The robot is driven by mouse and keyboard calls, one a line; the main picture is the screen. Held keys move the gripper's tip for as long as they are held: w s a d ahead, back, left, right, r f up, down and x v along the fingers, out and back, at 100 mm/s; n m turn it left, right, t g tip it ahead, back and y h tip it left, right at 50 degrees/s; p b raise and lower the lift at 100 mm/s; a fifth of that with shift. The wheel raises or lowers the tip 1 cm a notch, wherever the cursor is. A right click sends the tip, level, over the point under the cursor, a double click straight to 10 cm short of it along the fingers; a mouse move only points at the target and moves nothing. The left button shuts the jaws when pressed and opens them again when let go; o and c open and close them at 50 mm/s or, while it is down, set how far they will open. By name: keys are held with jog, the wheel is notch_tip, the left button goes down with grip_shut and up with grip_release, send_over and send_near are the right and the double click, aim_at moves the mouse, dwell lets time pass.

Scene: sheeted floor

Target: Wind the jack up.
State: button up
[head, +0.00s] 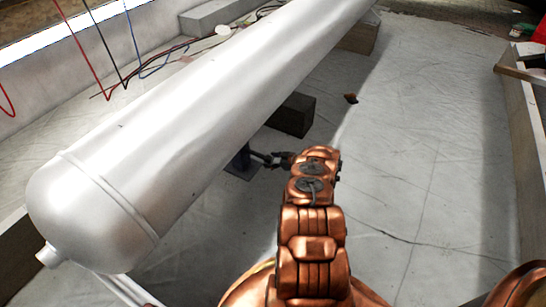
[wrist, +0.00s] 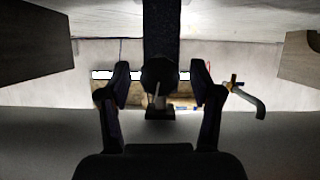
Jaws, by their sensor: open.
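The jack (head: 242,160) is a small blue post on a dark base plate, under the edge of a big white cylinder (head: 190,100) in the head view. In the wrist view the jack (wrist: 161,30) is a dark upright column in the middle, with a small pale pin low in front of it. A bent grey bar (wrist: 252,103) with a yellow part shows beside the right finger; I cannot tell whether it joins the jack. My gripper (head: 272,158) reaches toward the jack from the right. In the wrist view my gripper (wrist: 160,84) is open, its fingers either side of the column's lower part.
A dark block (head: 292,115) lies beside the cylinder, just behind my gripper. A wooden block (head: 359,38) sits under the far end. Wires (head: 125,85) lie at left. A small brown object (head: 351,98) is on the sheeted floor (head: 420,150), which is mostly clear at right.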

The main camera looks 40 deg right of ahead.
jog(key=n+h, duration=0.1)
jog(key=n+t+h+p, duration=0.1)
jog(key=shift+a+f+n, duration=0.1)
jog(key=shift+a+n, duration=0.1)
jog(key=shift+n, duration=0.2)
jog(key=shift+d+n+h, duration=0.15)
jog(key=shift+n+h, duration=0.45)
jog(key=shift+h, duration=0.1)
jog(key=shift+c, duration=0.3)
